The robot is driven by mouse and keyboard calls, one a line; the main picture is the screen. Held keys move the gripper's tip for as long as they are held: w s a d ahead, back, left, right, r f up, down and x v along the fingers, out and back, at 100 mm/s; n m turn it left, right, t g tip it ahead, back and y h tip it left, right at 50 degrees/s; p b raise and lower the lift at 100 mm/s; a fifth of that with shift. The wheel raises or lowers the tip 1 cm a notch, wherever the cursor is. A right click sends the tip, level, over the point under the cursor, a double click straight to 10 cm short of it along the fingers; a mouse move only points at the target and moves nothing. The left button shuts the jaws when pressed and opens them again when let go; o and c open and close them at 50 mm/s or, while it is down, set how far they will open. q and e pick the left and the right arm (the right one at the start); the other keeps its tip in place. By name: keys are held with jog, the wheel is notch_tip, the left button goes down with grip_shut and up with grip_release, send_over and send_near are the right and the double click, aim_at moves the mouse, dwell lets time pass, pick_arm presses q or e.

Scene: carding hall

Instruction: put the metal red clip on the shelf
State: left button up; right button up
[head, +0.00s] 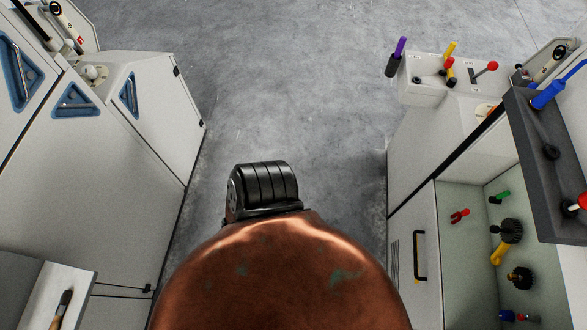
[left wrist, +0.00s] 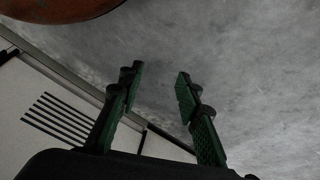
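A small red object (head: 459,215), possibly the red metal clip, is in the open light-green compartment (head: 455,270) of the right-hand machine. It is too small to identify surely. A dark grey shelf-like ledge (head: 528,125) juts out at the right edge; I cannot tell whether it is the task's shelf. My left gripper (left wrist: 158,85) shows in the left wrist view, its green-padded fingers wide apart with nothing between them and grey floor beyond. It is away from the red object, and neither gripper shows in the head view.
Pale machine cabinets (head: 165,110) stand on the left, with a brush (head: 62,308) on a low surface. The concrete aisle (head: 300,90) between is clear.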

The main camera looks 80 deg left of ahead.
pick_arm(q)
jog(key=s+a+f+m+g, duration=0.1)
jog(key=s+a+g, duration=0.1)
jog(key=s, duration=0.7)
jog(key=s+a+f+m+g+y, duration=0.1)
jog(key=s+a+f+m+g, duration=0.1)
jog(key=s, duration=0.6)
jog(key=shift+s+f, duration=0.25)
jog(key=shift+s, duration=0.1)
